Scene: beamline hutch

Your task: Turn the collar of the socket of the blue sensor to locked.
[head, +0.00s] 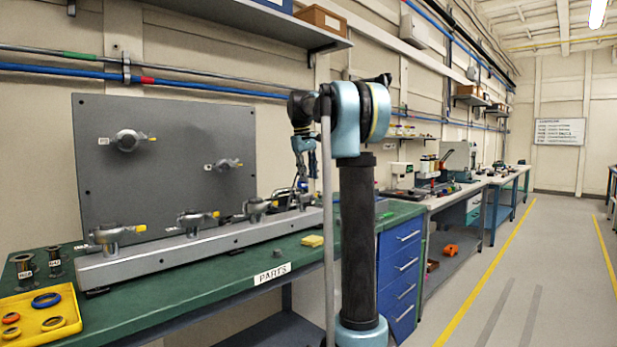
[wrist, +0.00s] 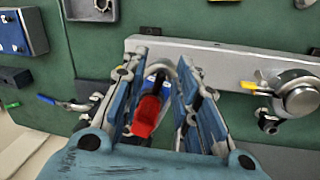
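A blue sensor (wrist: 154,83) with a red part (wrist: 146,114) shows between my fingers in the wrist view. It sits in a socket with a pale grey round rim (wrist: 162,67) on the grey rail (wrist: 222,60). The fingers of my gripper (wrist: 161,75) stand apart, one on each side of the socket; contact with the collar cannot be made out. The collar's lever is not clear.
A neighbouring socket (wrist: 298,94) with a yellow lever is right in the wrist view. More sockets sit on the rail (head: 150,262) and upright panel (head: 175,185). A yellow tray (head: 72,336) with rings and a yellow block (head: 311,241) lie on the green bench.

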